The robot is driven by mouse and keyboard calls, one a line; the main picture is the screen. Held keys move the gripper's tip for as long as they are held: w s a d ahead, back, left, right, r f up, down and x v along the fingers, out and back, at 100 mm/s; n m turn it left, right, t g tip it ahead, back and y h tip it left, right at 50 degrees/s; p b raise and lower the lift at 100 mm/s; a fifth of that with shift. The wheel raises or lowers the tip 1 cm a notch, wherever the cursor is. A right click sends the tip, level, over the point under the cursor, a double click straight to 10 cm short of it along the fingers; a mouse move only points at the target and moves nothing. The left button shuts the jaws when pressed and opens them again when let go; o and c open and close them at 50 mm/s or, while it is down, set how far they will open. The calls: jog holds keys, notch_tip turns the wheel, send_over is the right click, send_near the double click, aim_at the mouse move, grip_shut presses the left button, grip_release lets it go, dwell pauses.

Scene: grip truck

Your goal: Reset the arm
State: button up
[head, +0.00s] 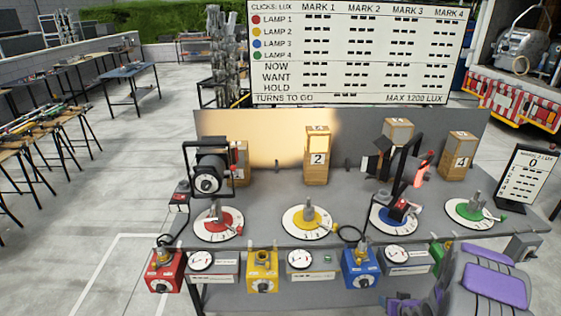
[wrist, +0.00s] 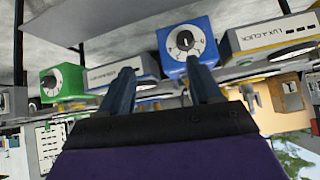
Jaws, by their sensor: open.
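My arm (head: 490,285), grey with purple panels, reaches in at the lower right of the head view, in front of the bench's right end. In the wrist view my gripper (wrist: 160,68) shows two dark fingers spread apart with nothing between them. The wrist picture is upside down. Beyond the fingers are the blue dial box (wrist: 187,42) and the green dial box (wrist: 62,83); the fingers overlap part of the view below them. In the head view the blue dial box (head: 361,270) hangs at the bench front, left of my arm; the green one (head: 438,255) is partly hidden behind my arm.
The grey bench (head: 270,222) carries lamps on coloured dials and numbered wooden blocks. A red box (head: 164,272) and a yellow box (head: 262,272) sit along its front. A score board (head: 357,50) stands behind. Open floor (head: 90,240) lies to the left.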

jog(key=s+a+r+g+h, duration=0.1)
jog(key=s+a+r+g, duration=0.3)
jog(key=r, duration=0.6)
jog(key=s+a+r+g+h, duration=0.1)
jog(key=s+a+r, duration=0.2)
jog(key=s+r, duration=0.45)
jog(key=s+a+r+g, duration=0.2)
jog(key=s+a+r, duration=0.2)
jog(key=s, duration=0.5)
jog(key=s+a+r+g+y, duration=0.1)
jog(key=s+a+r, duration=0.4)
jog(key=s+a, duration=0.2)
jog(key=s+a+r+n+g+y, duration=0.1)
jog(key=s+a+r, duration=0.4)
jog(key=s, duration=0.6)
jog(key=shift+a+g+b, duration=0.4)
jog(key=shift+g+b, duration=0.05)
jog(key=shift+g, duration=0.35)
jog(key=shift+w+r, duration=0.1)
jog(key=shift+c, duration=0.3)
